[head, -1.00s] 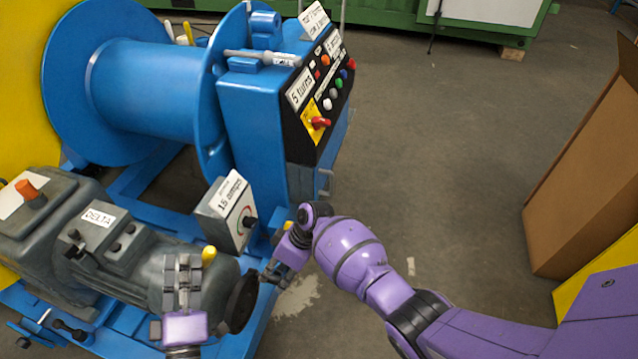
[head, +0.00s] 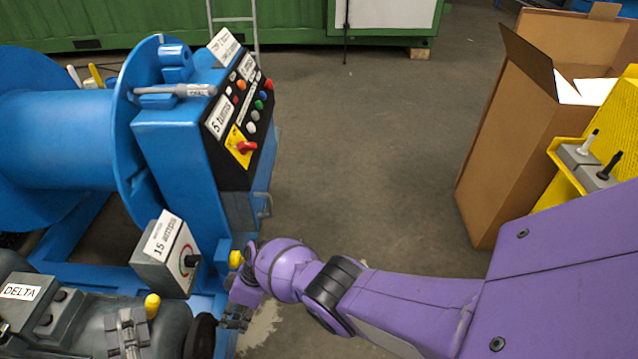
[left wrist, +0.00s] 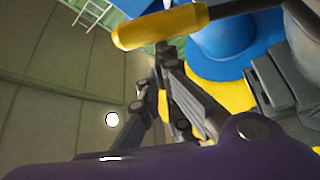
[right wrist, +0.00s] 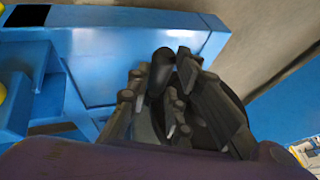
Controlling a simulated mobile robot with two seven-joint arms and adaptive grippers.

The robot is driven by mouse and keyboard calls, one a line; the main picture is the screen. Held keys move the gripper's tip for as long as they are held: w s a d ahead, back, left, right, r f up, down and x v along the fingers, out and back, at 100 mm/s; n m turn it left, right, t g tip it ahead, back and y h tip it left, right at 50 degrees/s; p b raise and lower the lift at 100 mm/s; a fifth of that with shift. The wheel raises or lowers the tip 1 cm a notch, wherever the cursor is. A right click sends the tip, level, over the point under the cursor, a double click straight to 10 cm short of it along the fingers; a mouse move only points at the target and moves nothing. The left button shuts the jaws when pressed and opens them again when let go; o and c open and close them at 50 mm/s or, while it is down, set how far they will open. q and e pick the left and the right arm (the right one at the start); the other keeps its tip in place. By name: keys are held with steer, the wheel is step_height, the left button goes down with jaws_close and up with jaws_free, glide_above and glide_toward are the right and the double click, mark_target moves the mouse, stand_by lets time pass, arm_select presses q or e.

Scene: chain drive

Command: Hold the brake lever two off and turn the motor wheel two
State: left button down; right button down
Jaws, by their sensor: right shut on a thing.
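A dark motor wheel (head: 201,338) sits on the end of the grey motor (head: 80,325) labelled DELTA. My right gripper (head: 234,318) is at the wheel's right side. In the right wrist view my fingers are shut on the wheel's dark handle (right wrist: 160,72). A lever with a yellow grip (head: 152,305) stands on the motor. In the left wrist view the yellow grip (left wrist: 160,27) crosses beyond the fingertips; contact and jaw opening are unclear.
A grey dial box (head: 165,262) and a blue control cabinet (head: 185,160) stand behind the wheel. Another yellow knob (head: 235,259) is near my right wrist. A cardboard box (head: 505,150) and a yellow stand (head: 610,135) are at right. The floor between is clear.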

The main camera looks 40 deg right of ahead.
steer(key=shift+w+d+r+t, duration=0.15)
steer(key=shift+w+d, duration=0.15)
steer(key=shift+w, duration=0.3)
steer(key=shift+w+d+r+t, duration=0.15)
steer(key=shift+w+d, duration=0.15)
steer(key=shift+w, duration=0.25)
steer(key=c, duration=1.6)
jaws_free()
steer(key=shift+f, duration=0.15)
steer(key=shift+a, duration=0.15)
steer(key=shift+s+v, duration=0.2)
steer(key=shift+v, duration=5.8)
steer(key=shift+a, duration=0.15)
steer(key=shift+c, duration=0.2)
